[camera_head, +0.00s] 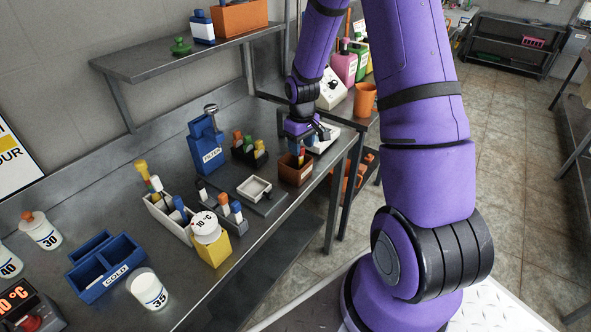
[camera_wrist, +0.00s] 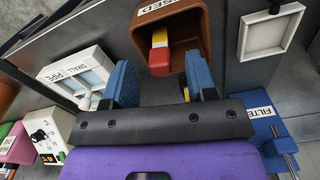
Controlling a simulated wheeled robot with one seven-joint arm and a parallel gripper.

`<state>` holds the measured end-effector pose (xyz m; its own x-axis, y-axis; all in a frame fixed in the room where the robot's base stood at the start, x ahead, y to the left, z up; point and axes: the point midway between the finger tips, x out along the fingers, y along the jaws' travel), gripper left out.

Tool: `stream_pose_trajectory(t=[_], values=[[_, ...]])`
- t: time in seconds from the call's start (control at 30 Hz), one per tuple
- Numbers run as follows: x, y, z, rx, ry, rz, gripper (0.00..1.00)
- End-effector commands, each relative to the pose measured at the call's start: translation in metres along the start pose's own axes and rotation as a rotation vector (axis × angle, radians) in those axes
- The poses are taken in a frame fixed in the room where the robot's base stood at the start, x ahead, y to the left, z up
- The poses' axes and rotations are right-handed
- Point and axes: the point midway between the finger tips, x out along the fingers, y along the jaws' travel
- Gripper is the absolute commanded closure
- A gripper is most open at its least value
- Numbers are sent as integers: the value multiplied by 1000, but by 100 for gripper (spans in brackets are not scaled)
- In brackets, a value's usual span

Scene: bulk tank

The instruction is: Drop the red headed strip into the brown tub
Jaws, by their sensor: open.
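The brown tub (camera_head: 295,174) stands near the bench's right end; in the wrist view its label (camera_wrist: 170,8) reads partly "SED". The red headed strip (camera_wrist: 159,60) has a red end and a yellow band. It is in the mouth of the tub, red end toward my gripper and close to the near wall; its lower part is hidden. My gripper (camera_wrist: 162,82) is open, with one blue finger on each side and a gap between them and the strip. In the head view my gripper (camera_head: 301,140) is just above the tub.
A white "small pipe" box (camera_wrist: 75,72) is beside the tub. A blue filter box (camera_head: 206,152), a black rack (camera_head: 249,155) of coloured strips and a white dish (camera_head: 255,187) stand close by. A white rack (camera_head: 170,219) and a blue cold box (camera_head: 105,265) are further left.

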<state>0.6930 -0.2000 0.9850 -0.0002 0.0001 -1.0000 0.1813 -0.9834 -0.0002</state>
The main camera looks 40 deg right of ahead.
Motion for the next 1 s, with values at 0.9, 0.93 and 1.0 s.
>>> stream_pose_trajectory(t=[0.9,0.93,1.0], values=[[-76,0,0,0,0,0,48],[-76,0,0,0,0,0,48],[-76,0,0,0,0,0,48]])
